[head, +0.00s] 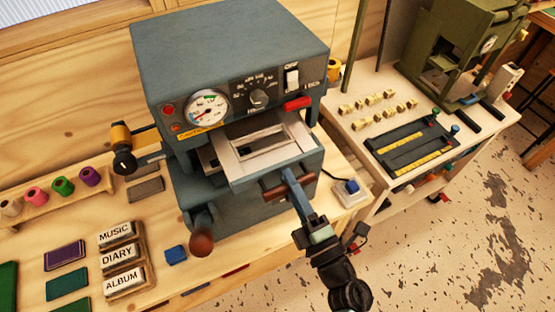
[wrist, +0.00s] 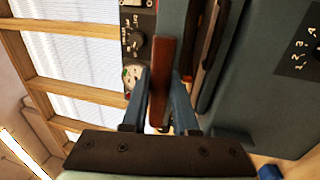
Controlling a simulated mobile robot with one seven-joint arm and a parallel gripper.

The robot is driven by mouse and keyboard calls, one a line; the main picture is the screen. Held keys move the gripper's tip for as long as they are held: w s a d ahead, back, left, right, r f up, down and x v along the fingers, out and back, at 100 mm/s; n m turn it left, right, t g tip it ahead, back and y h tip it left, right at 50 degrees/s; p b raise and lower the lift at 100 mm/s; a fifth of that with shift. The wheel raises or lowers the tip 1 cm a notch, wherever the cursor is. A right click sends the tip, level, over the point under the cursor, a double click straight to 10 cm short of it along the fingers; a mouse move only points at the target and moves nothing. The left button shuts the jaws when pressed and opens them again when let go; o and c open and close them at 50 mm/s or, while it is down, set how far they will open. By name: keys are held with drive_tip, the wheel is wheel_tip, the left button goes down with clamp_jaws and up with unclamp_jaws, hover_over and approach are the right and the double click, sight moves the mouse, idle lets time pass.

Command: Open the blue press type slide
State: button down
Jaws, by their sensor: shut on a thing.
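The blue press (head: 230,55) stands on the wooden bench in the head view, with a gauge and a dial on its front. Its pale metal slide (head: 236,172) sticks out of the front opening, with a rectangular recess in it. A brown wooden handle (head: 271,191) sits at the front below the slide. My gripper (head: 290,177) is shut on this handle, with handle showing on both sides of the fingers. In the wrist view the brown handle (wrist: 159,75) lies between the two fingers of my gripper (wrist: 165,75).
A lever with a brown knob (head: 202,243) hangs at the press's lower left. Labelled blocks (head: 120,255) and coloured foil rolls (head: 62,186) are on the bench at left. A white box with a blue button (head: 350,190) is at right. A green press (head: 460,45) stands on the right-hand table.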

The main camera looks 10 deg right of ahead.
drive_tip(key=shift+r+v, duration=0.1)
drive_tip(key=shift+v, duration=0.5)
drive_tip(key=shift+r+v, duration=0.15)
drive_tip(key=shift+v, duration=0.5)
drive_tip(key=c, duration=0.7)
unclamp_jaws()
drive_tip(key=shift+s+f, duration=0.1)
drive_tip(key=b+v, duration=0.4)
drive_tip(key=v, duration=0.8)
drive_tip(key=shift+s+d+b, duration=0.2)
drive_tip(key=shift+s+b, duration=0.1)
drive_tip(key=shift+s, duration=0.1)
